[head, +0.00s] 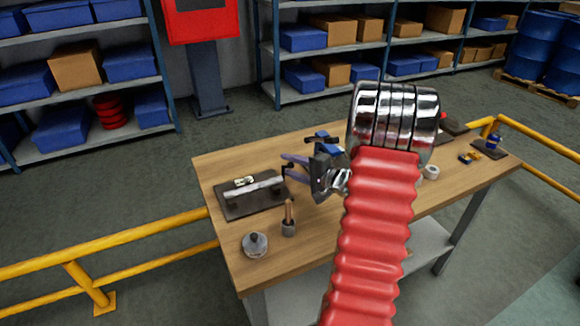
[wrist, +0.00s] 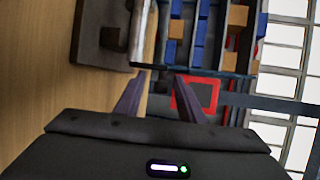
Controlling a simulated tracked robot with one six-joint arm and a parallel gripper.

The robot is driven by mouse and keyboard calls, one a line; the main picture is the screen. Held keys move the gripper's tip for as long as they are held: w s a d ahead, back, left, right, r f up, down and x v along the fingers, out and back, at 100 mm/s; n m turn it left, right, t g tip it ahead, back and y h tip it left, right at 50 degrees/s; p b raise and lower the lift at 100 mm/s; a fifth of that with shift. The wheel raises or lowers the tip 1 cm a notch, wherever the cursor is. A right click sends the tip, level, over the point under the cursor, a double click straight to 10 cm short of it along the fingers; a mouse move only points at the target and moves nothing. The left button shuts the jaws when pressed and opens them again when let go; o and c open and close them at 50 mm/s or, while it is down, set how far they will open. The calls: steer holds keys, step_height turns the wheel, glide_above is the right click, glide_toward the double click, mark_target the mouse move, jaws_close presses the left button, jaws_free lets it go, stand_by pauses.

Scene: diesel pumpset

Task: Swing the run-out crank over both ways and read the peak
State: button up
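My gripper (head: 286,166) is over the middle of the wooden bench, its purple fingers pointing left. The wrist view shows the fingers (wrist: 158,78) apart, with nothing between them. A dark flat fixture (head: 232,208) lies on the bench's left part, just left of the fingertips. A pale grey bar (head: 256,189) runs across it, with a small light item behind. In the wrist view the fixture (wrist: 88,45) is at the top, apart from the fingers, partly cut off. I cannot tell which part is the run-out crank, and no peak reading is legible.
A small cup with a brown handle (head: 289,221) and a round grey item (head: 255,245) stand at the bench's (head: 222,172) front left. Small items lie at the right end, partly behind my red-sleeved arm. Yellow rails (head: 130,236) flank the bench; shelves stand behind.

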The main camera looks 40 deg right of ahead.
steer(key=shift+c, duration=0.5)
jaws_close()
